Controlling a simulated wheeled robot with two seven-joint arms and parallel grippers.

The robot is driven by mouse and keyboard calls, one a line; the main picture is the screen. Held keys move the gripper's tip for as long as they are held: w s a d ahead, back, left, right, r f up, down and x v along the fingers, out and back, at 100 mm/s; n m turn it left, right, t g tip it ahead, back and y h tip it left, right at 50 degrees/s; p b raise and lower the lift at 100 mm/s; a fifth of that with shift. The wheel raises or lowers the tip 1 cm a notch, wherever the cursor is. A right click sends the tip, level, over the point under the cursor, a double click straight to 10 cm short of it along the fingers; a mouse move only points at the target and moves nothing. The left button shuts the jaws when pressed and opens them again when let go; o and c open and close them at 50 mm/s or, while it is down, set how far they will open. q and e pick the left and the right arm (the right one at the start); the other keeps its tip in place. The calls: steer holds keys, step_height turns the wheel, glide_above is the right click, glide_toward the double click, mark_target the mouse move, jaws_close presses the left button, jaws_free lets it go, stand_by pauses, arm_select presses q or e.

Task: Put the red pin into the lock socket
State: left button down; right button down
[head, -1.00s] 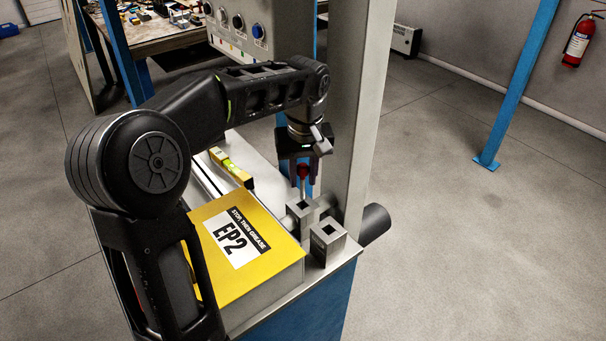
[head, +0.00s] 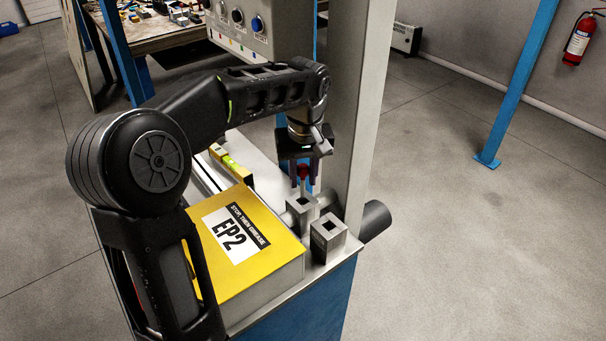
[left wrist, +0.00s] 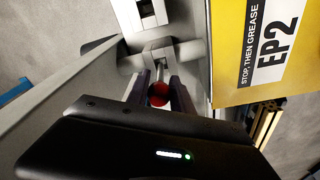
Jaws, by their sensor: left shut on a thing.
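My left gripper (head: 304,184) is shut on the red pin (head: 303,170), which points down with its metal shaft below the fingers. In the left wrist view, the pin's round red head (left wrist: 158,94) sits between the two fingers (left wrist: 159,92). The pin is above the rear of two grey metal blocks with square holes. This rear block (head: 301,210) also shows in the left wrist view (left wrist: 157,52). The shaft's lower end is at its opening; I cannot tell how far it is inside. Neither block has a readable lock label. My right gripper is not in view.
The front block (head: 328,240) stands beside the rear one, its hole empty. A yellow box marked EP2 (head: 270,262) lies to the left. A grey upright post (head: 358,110) rises close behind the gripper. A yellow level (head: 236,170) lies behind the box.

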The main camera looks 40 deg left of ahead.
mark_target(303, 184)
arm_select(q)
steer(key=shift+f+b, duration=0.9)
steer(key=shift+f, duration=0.35)
steer(key=shift+f, duration=0.15)
steer(key=shift+f+b, duration=0.7)
steer(key=shift+f, duration=0.05)
steer(key=shift+c, duration=2.4)
jaws_free()
